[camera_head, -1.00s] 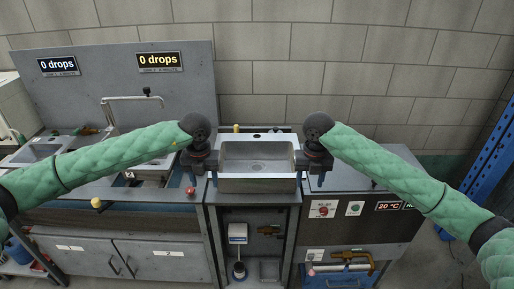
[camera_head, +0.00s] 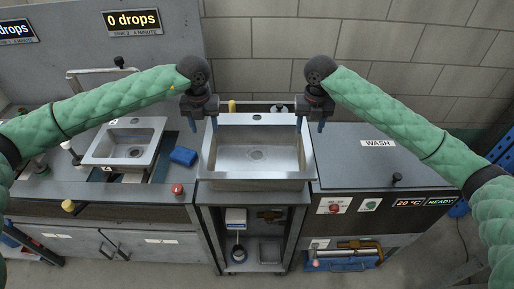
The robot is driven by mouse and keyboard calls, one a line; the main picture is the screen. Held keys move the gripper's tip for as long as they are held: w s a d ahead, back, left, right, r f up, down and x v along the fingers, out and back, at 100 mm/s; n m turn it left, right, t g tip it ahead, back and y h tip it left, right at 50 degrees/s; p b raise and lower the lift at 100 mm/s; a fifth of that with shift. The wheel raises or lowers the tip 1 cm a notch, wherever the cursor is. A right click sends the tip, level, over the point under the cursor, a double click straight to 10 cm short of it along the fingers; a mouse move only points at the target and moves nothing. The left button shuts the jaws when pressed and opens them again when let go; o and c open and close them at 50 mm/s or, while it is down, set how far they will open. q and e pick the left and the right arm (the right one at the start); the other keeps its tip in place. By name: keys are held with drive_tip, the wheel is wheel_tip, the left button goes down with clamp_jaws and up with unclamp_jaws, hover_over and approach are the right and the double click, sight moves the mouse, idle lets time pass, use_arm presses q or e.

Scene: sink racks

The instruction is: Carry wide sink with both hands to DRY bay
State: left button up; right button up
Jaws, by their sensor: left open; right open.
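The wide sink (camera_head: 257,184) is a steel basin with a drain in its floor. It sits level on the middle stand, between the left counter and the WASH unit. My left gripper (camera_head: 204,128) is open above the sink's back left corner, its fingers pointing down. My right gripper (camera_head: 311,126) is open above the back right corner, also pointing down. Neither gripper holds anything, and I cannot tell whether the fingertips touch the rim. No label reading DRY is legible in view.
A smaller sink (camera_head: 130,145) sits in the left counter, with a blue block (camera_head: 183,156) and a red knob (camera_head: 178,189) nearby. The WASH unit (camera_head: 385,165) has a flat lid with a black knob. Open shelving with small items lies below the wide sink.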

sight(207, 141)
use_arm(q)
drive_tip(key=shift+w+f, duration=0.15)
drive_tip(key=shift+f, duration=0.45)
use_arm(e)
drive_tip(key=shift+w+f, duration=0.15)
drive_tip(key=shift+f, duration=0.45)
use_arm(q)
drive_tip(key=shift+f, duration=3.45)
use_arm(e)
drive_tip(key=shift+f, duration=3.45)
use_arm(q)
clamp_jaws()
use_arm(e)
clamp_jaws()
use_arm(q)
drive_tip(key=shift+a+r, duration=0.1)
drive_tip(key=shift+r, duration=0.05)
use_arm(e)
drive_tip(key=shift+r, duration=0.15)
